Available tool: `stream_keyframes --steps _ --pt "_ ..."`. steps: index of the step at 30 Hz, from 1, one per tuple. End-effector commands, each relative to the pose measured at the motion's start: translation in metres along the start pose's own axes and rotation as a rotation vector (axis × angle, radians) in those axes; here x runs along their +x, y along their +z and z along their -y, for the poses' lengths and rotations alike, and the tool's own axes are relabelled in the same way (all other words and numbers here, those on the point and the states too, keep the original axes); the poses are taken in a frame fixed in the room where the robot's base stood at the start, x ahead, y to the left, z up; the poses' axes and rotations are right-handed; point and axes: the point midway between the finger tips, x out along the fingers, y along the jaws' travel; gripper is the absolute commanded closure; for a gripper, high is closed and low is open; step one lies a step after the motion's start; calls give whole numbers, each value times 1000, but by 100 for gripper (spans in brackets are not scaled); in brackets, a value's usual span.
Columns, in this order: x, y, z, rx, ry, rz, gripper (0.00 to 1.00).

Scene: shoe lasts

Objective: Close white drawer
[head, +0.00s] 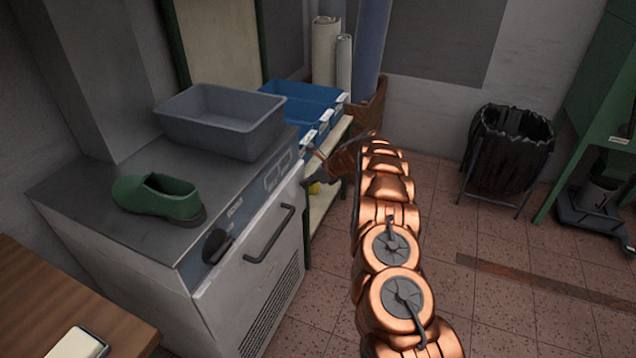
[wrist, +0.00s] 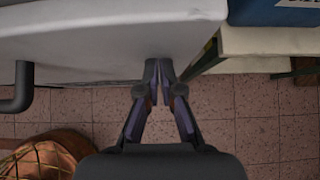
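The white front of the metal cabinet (head: 255,275) is at the left in the head view, with a dark bar handle (head: 270,235) and a round black knob (head: 216,246). No separate pulled-out drawer can be made out in the head view. In the wrist view a white panel (wrist: 90,50) fills the upper left, with a dark handle (wrist: 18,92) at far left. My gripper (wrist: 159,66) has its fingertips together at the panel's lower right edge, with nothing visible between them. Whether they touch it is unclear. In the head view my gripper (head: 318,178) is small, near the cabinet's far right corner.
A black waste bag stand (head: 508,150) is at right. Tiled floor is open between.

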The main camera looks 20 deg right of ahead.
Motion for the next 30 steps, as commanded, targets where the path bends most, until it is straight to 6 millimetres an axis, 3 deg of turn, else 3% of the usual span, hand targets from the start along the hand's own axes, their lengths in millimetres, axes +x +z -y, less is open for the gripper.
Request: stream_keyframes --steps 3,15,23,30 --pt "6 9 -4 -9 4 7 100" --pt "3 7 -5 -13 7 8 100" --pt "-30 -24 8 -1 -5 6 100" --pt "-63 -22 6 -3 -3 5 100"
